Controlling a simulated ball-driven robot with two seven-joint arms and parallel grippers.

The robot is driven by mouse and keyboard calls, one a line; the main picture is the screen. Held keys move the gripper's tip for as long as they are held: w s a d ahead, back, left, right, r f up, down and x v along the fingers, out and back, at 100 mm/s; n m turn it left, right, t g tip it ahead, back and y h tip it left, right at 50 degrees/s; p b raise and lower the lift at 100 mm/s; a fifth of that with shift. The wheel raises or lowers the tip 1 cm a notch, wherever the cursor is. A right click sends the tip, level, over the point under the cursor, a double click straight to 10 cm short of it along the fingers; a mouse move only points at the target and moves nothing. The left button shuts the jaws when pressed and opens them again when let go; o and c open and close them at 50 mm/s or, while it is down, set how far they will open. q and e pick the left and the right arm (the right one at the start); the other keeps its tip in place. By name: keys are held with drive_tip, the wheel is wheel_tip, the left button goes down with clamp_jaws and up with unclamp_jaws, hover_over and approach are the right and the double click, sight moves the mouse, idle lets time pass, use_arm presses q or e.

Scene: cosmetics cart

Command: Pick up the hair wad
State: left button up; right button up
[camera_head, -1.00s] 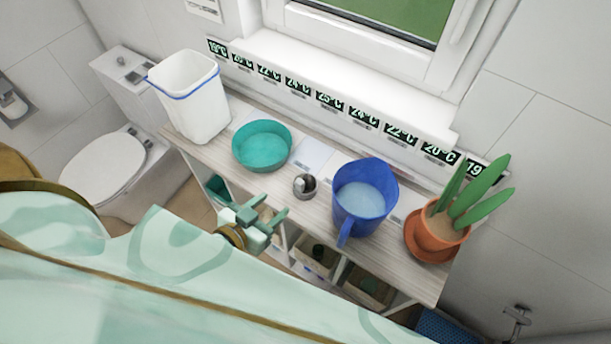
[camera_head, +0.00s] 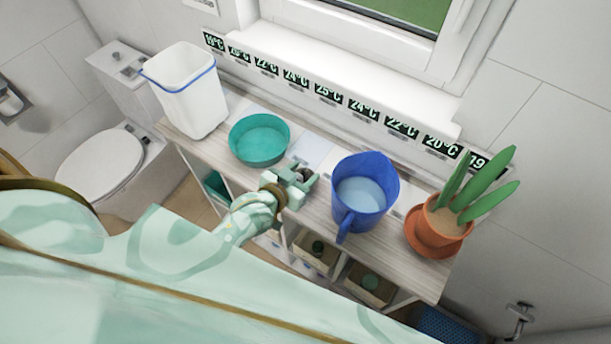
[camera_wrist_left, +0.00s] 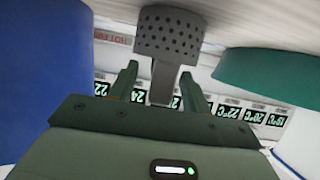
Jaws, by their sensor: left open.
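A small grey perforated strainer cup with an upright stem stands on the wooden shelf top (camera_head: 398,262). It shows in the left wrist view, upside down, as the strainer (camera_wrist_left: 170,32). No hair wad can be made out clearly; the inside of the cup is hidden in the wrist view. My left gripper (camera_head: 306,174) is at the strainer and largely covers it in the head view. In the wrist view my left gripper (camera_wrist_left: 158,72) is open, with the stem in line between its two fingers. I cannot tell whether they touch it. My right gripper is out of view.
A teal bowl (camera_head: 260,153) stands left of the gripper and a blue jug (camera_head: 376,219) of water close to its right. A white bin (camera_head: 186,100) and a potted plant (camera_head: 437,243) stand at the shelf's ends. Temperature strips line the wall behind.

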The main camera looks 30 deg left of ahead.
use_arm(q)
clamp_jaws()
